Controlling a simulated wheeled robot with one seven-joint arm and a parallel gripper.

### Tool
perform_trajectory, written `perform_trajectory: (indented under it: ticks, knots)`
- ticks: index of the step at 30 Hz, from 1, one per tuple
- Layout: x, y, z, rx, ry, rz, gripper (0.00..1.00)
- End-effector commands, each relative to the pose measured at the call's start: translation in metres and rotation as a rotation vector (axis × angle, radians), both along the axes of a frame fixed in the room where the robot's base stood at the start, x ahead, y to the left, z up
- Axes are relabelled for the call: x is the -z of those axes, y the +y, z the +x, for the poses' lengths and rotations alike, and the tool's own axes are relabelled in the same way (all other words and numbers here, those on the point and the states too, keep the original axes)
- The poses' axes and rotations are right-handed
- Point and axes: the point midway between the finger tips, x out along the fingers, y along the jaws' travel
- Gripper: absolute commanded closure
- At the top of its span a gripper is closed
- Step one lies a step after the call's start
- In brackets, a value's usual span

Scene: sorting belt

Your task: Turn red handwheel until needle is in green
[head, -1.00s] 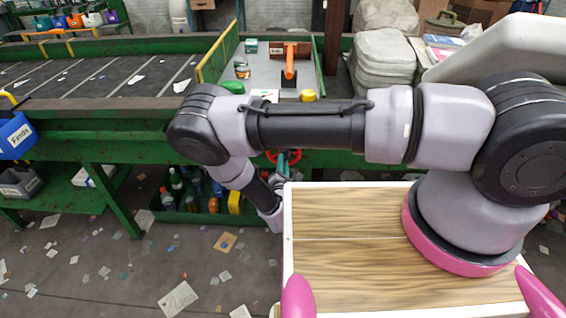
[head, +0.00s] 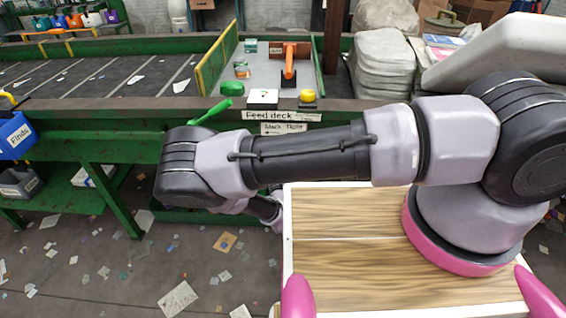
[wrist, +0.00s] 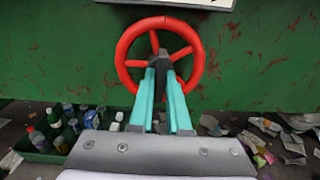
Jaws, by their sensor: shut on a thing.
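The red handwheel (wrist: 121,58) stands upright against the green belt frame in the wrist view, with red spokes and a dark hub. My gripper (wrist: 161,66) reaches up to it with two teal fingers, their tips at the hub and lower spoke. It is shut on the handwheel; the fingers hide the part held. In the head view my arm covers both the wheel and the gripper. A white sign (head: 283,128) reading "Slack Tight" shows just above my arm.
The feed deck (head: 262,72) lies above, with an orange-armed device (head: 289,62) and a yellow knob (head: 307,95). The dark belt (head: 100,75) runs left. A bin of bottles (wrist: 60,135) stands lower left of the wheel. Litter covers the floor.

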Motion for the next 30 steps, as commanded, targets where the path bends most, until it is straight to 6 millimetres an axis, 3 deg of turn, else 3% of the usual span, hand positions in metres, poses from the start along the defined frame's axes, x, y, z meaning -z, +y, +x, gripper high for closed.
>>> perform_trajectory:
  ticks: [18,19,21,30]
  knots:
    - [0.001,-0.0003,-0.0011,0.001,0.003,-0.042,1.0]
    - [0.0009,-0.0003,-0.0011,0.001,0.003,-0.042,0.74]
    - [0.0008,-0.0003,-0.0009,0.0,0.003,-0.042,0.55]
    - [0.0004,0.0001,-0.0006,0.001,0.002,-0.041,0.55]
